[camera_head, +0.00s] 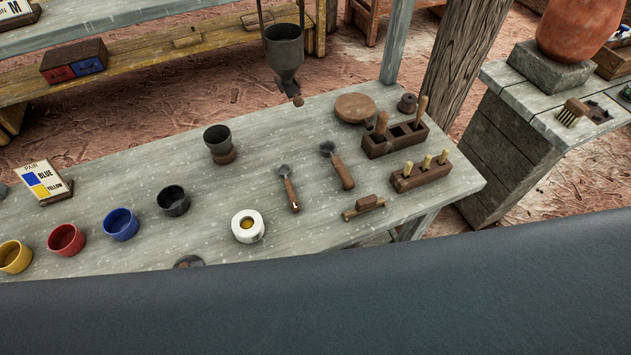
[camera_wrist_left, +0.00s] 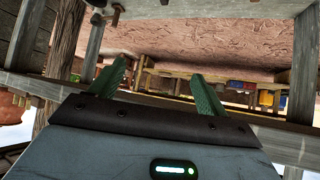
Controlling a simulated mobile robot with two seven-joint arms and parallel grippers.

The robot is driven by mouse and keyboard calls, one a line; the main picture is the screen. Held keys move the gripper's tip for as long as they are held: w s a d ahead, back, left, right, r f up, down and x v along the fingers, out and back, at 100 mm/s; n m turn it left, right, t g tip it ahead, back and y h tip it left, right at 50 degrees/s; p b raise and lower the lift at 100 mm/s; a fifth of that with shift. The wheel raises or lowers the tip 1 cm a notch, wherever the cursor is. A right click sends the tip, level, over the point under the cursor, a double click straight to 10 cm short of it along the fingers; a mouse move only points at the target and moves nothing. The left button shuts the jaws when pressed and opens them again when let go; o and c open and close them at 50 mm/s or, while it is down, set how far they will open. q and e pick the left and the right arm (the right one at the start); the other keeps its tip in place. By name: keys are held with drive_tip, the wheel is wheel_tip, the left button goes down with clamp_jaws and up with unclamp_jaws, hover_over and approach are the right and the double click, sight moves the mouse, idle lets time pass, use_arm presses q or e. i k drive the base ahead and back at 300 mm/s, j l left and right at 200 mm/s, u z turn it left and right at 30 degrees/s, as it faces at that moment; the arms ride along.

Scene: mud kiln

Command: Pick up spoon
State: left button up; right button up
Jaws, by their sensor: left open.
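Two spoon-like tools with dark metal heads and brown wooden handles lie on the grey wooden table (camera_head: 330,110) in the head view. One spoon (camera_head: 289,189) lies left of the other spoon (camera_head: 338,166), which is slightly farther back. I cannot tell which of them is meant. My left gripper (camera_wrist_left: 158,69) shows only in the left wrist view, with its two green fingers apart and nothing between them. It points away from the spoons, towards shelves and reddish ground. No spoon shows in that view. My right gripper is in neither view.
A white jar (camera_head: 248,226) stands left of the spoons, near a dark cup (camera_head: 173,200) and coloured cups. Wooden tool blocks (camera_head: 395,138) stand to the right. A dark funnel (camera_head: 284,50) hangs behind. A dark grey surface fills the bottom and hides the table's near edge.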

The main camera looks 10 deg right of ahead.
sight(283, 170)
drive_tip(key=k+j+z, duration=0.15)
drive_tip(key=j+z, duration=0.25)
drive_tip(key=k+j+z, duration=0.2)
drive_tip(key=z, duration=0.2)
drive_tip(key=k+j+z, duration=0.25)
drive_tip(key=z, duration=0.2)
drive_tip(key=j, duration=0.1)
